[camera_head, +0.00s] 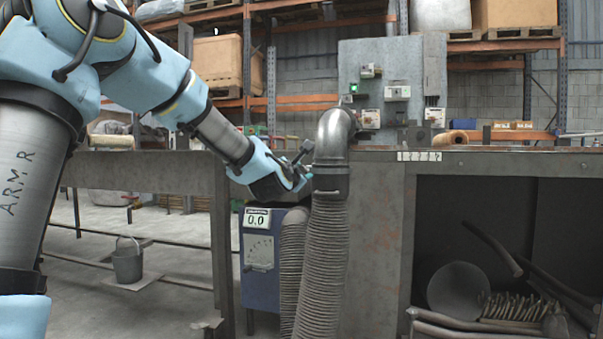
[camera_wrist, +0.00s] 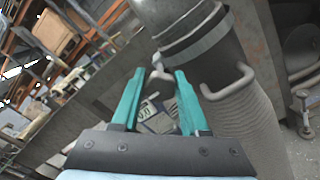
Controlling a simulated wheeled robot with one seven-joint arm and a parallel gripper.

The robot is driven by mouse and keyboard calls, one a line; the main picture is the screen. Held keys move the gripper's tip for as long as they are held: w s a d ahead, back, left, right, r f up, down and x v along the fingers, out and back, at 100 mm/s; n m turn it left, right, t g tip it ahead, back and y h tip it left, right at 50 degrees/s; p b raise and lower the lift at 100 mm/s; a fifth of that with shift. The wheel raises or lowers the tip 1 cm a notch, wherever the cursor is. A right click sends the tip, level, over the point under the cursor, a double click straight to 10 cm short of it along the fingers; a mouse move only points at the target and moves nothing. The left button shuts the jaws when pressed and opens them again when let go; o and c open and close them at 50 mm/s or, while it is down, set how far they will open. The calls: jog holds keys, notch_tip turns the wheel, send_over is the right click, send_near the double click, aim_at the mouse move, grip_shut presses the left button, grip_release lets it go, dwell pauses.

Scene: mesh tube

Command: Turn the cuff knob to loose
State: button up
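The grey metal elbow pipe (camera_head: 335,132) bends down into a dark cuff (camera_head: 331,181) above a ribbed hose (camera_head: 323,265). The cuff also shows in the wrist view (camera_wrist: 205,52), with a light band around it. A small grey knob-like piece (camera_wrist: 160,76) shows beside the cuff, between my fingertips in that view. A bent grey handle (camera_wrist: 230,82) sticks out on the hose side. My gripper (camera_head: 303,178) is at the cuff's left side. Its teal fingers (camera_wrist: 160,74) are apart; whether they touch the knob is unclear. The knob's markings cannot be read.
A blue box (camera_head: 260,262) with a display reading 0.0 stands below my gripper. A rusty metal bench (camera_head: 480,162) is right of the hose, with scrap inside. A bucket (camera_head: 127,262) stands at left. A steel table (camera_head: 150,172) is behind my arm.

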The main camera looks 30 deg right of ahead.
jog(key=o, duration=0.4)
jog(key=shift+a, duration=0.1)
jog(key=p+v, duration=0.2)
jog(key=v, duration=0.8)
jog(key=shift+s+a, duration=0.2)
jog(key=shift+s, duration=0.1)
